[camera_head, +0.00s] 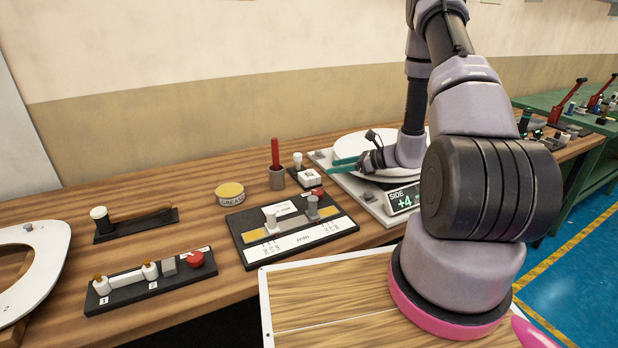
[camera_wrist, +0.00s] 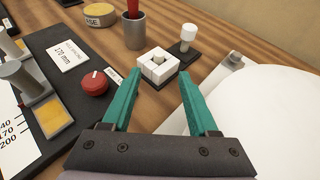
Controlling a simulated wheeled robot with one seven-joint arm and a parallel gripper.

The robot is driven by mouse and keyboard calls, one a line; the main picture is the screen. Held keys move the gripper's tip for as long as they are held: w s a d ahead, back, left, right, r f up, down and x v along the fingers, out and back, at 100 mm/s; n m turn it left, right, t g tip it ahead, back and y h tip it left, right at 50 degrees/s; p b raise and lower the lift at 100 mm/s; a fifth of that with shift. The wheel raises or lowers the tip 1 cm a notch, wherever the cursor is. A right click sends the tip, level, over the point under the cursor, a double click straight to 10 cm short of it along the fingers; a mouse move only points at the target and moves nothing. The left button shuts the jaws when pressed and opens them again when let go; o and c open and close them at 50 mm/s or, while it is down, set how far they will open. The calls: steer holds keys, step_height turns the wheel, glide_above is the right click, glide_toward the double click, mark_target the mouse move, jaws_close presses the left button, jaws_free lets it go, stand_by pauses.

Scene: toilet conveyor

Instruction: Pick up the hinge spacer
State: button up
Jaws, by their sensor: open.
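A small white square block with a raised piece at its centre (camera_wrist: 156,68) sits on a black base (camera_wrist: 186,57); it looks like the hinge spacer, but I cannot be sure. It also shows in the head view (camera_head: 308,176), beside a white-knobbed post. My gripper (camera_wrist: 160,76) has green fingers spread apart with nothing between them. In the wrist view the block appears just beyond and between the fingertips, apart from them. In the head view my gripper (camera_head: 345,164) is to the right of the block, over the scale area, pointing left.
A red knob (camera_wrist: 94,83) and the black gauge fixture (camera_head: 290,227) are left of the block. A grey cup with a red-handled tool (camera_head: 277,179) and a grease tin (camera_head: 230,194) stand behind. A white round seat part (camera_wrist: 265,115) lies at right on the scale.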

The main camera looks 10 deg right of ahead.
mark_target(310, 170)
steer(key=x, duration=0.8)
steer(key=shift+a, duration=0.15)
steer(key=shift+r, duration=0.1)
jaws_close()
